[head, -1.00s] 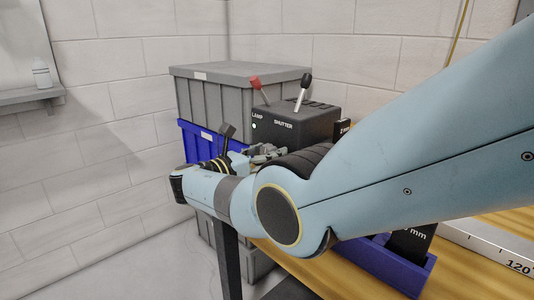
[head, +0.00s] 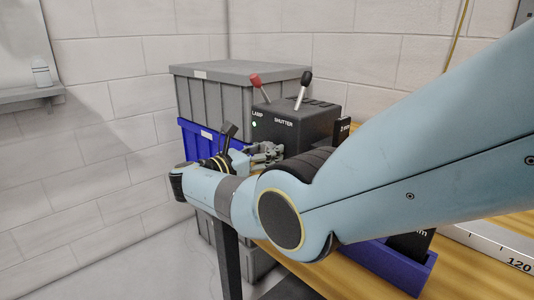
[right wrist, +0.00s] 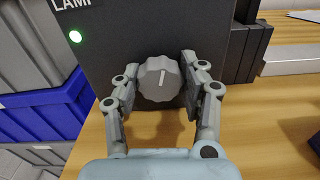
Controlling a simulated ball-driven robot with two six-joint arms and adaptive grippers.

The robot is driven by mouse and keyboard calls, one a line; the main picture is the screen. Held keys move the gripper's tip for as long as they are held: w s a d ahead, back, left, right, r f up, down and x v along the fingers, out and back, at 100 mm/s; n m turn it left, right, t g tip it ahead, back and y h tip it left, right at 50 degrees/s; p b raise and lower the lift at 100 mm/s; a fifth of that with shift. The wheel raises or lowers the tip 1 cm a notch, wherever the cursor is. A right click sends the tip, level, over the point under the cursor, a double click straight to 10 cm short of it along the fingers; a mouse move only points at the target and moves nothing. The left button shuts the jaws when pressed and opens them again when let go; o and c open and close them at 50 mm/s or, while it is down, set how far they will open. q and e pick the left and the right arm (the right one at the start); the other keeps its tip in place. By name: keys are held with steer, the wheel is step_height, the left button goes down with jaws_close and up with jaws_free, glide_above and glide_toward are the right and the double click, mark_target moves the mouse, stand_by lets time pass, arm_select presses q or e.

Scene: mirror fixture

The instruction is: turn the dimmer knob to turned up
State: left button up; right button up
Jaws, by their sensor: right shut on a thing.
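The dimmer knob (right wrist: 159,79) is a grey, scalloped dial on the front of a dark control box (right wrist: 115,45). Its white pointer line stands nearly straight up. My right gripper (right wrist: 157,88) has one finger on each side of the knob and is shut on it. In the head view the right gripper (head: 266,152) is at the front of the box (head: 300,125), and the knob is hidden there. My left gripper is not in view.
The box carries a red-tipped lever (head: 256,82), a black-tipped lever (head: 304,88) and a lit green lamp (right wrist: 75,37). Grey crates (head: 240,75) and a blue bin (head: 195,140) stand to its left. Dark plates (right wrist: 252,52) stand on its right.

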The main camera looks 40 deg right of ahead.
steer(key=m+b, duration=0.1)
steer(key=m, duration=0.2)
steer(key=shift+f+m+b, duration=0.15)
steer(key=shift+m+b, duration=0.15)
steer(key=shift+b, duration=0.1)
steer(key=shift+m+b, duration=0.55)
steer(key=shift+m, duration=0.55)
steer(key=o, duration=1.2)
steer(key=shift+a, duration=0.1)
steer(key=a, duration=0.8)
steer(key=s+a, duration=0.1)
steer(key=a, duration=0.3)
